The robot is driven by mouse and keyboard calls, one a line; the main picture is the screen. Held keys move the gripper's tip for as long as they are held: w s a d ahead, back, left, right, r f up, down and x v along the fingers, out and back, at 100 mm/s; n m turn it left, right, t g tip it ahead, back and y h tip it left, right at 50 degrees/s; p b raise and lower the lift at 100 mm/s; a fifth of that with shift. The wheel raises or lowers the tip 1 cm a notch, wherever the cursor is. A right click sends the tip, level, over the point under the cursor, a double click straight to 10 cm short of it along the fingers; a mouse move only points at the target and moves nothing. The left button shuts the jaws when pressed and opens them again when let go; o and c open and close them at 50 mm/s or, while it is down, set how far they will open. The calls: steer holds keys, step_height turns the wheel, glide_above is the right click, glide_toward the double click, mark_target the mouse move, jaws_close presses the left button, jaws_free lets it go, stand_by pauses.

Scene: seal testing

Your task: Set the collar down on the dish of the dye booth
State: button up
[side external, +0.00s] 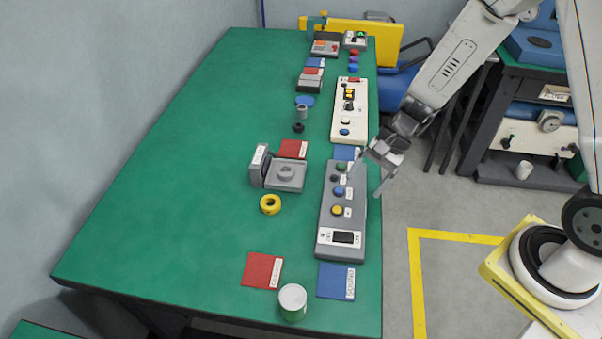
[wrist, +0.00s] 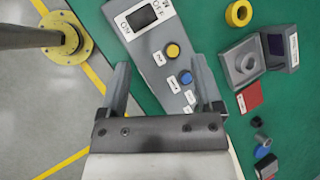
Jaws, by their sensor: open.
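A thick yellow ring (side external: 270,204), which looks like the collar, lies flat on the green table. It also shows in the wrist view (wrist: 239,13) at the top right. Just behind it stands a grey booth-like unit (side external: 287,186) with an upright panel and a round raised grey dish (side external: 286,172) on its base. The dish shows in the wrist view too (wrist: 246,63), with a hole in its middle and nothing on it. My gripper (side external: 367,178) is open and empty above the grey control box at the table's right edge, away from ring and unit.
The grey control box (side external: 328,246) carries coloured buttons and a switch. A cream button box (side external: 339,131) stands behind it. The table's left side (side external: 170,210) is clear.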

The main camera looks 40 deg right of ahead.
steer(key=s+d+r+n+t+h, duration=0.2)
steer(key=s+d+r+n+h, duration=0.4)
steer(key=n, duration=0.6)
steer(key=shift+r+n+h, duration=0.3)
steer(key=shift+r+h, duration=0.2)
steer(key=shift+r, duration=0.05)
stand_by(0.4)
